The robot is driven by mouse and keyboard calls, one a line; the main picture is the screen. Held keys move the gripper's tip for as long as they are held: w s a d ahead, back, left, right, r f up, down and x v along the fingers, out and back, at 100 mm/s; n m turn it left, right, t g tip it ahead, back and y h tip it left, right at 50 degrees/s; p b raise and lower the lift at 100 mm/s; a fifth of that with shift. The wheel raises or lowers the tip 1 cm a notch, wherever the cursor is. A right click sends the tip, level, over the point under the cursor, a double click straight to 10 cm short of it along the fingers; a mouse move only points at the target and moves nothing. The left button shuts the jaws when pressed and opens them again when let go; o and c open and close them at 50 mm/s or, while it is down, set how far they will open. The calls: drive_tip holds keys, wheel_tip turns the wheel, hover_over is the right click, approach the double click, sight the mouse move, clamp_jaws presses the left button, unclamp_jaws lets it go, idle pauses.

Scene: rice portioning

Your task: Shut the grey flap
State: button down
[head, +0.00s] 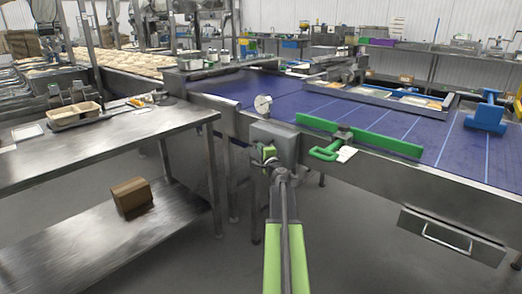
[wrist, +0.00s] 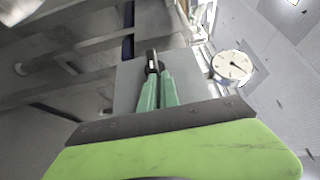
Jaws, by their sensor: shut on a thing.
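The grey flap (head: 289,146) is a plain panel at the near corner of the blue conveyor, beside a round white dial. In the wrist view the flap (wrist: 129,88) fills the space behind my fingers. A small dark handle (wrist: 151,58) stands out from it. My gripper (head: 269,155) is at the flap, at the far end of my green arm. In the wrist view its green fingers (wrist: 153,72) are shut on the dark handle. My gripper hides part of the flap, and I cannot tell its exact angle.
The dial (head: 263,104) stands close to the flap. A green bar (head: 358,135) and a green-handled tool (head: 328,152) lie on the conveyor (head: 400,125) to the right. A steel table (head: 100,150) is at the left, with a brown box (head: 132,197) on its lower shelf.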

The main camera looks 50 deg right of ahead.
drive_tip(key=shift+w+d+r, duration=0.1)
drive_tip(key=shift+w+d, duration=0.05)
drive_tip(key=shift+w, duration=0.15)
drive_tip(key=a, duration=1.4)
drive_tip(key=shift+s+a, duration=0.15)
drive_tip(key=shift+s, duration=0.05)
